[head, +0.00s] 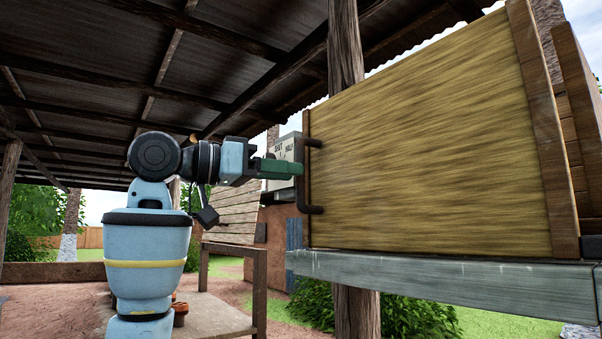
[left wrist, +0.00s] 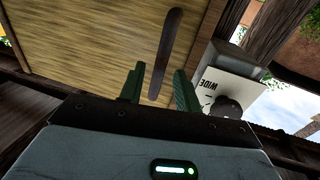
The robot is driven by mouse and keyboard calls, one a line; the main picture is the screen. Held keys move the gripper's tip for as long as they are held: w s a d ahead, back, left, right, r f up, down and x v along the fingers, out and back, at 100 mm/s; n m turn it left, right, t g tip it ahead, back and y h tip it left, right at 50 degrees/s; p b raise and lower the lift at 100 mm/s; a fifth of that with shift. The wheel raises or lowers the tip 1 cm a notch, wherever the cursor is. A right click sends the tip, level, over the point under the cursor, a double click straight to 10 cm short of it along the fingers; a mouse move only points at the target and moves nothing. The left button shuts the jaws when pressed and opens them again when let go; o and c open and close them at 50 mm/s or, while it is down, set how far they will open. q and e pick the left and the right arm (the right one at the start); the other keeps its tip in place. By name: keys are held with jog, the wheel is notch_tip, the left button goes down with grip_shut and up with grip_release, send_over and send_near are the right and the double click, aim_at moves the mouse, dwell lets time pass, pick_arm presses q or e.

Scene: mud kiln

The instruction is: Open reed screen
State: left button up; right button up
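The reed screen (head: 430,140) is a broad straw-coloured panel with a wooden post along its right edge, standing above a grey ledge. Its dark brown bar handle (head: 316,210) is on the left edge. My left gripper (head: 300,168) reaches in from the left at the handle, its green fingers pointing right. In the left wrist view, the two fingers (left wrist: 158,92) are apart, with the handle (left wrist: 168,45) between them and gaps on both sides. The screen (left wrist: 90,40) fills the upper left there. My right gripper is not in view.
A grey ledge (head: 440,285) runs beneath the screen. A wooden roof post (head: 346,50) rises behind it. A pale box with a dial (left wrist: 228,105) sits beside the handle. A slatted wooden panel (head: 232,215) and a low table (head: 215,315) stand behind my left arm.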

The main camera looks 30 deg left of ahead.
aim_at(300, 199)
pick_arm(q)
jog(key=shift+x, duration=1.8)
grip_shut()
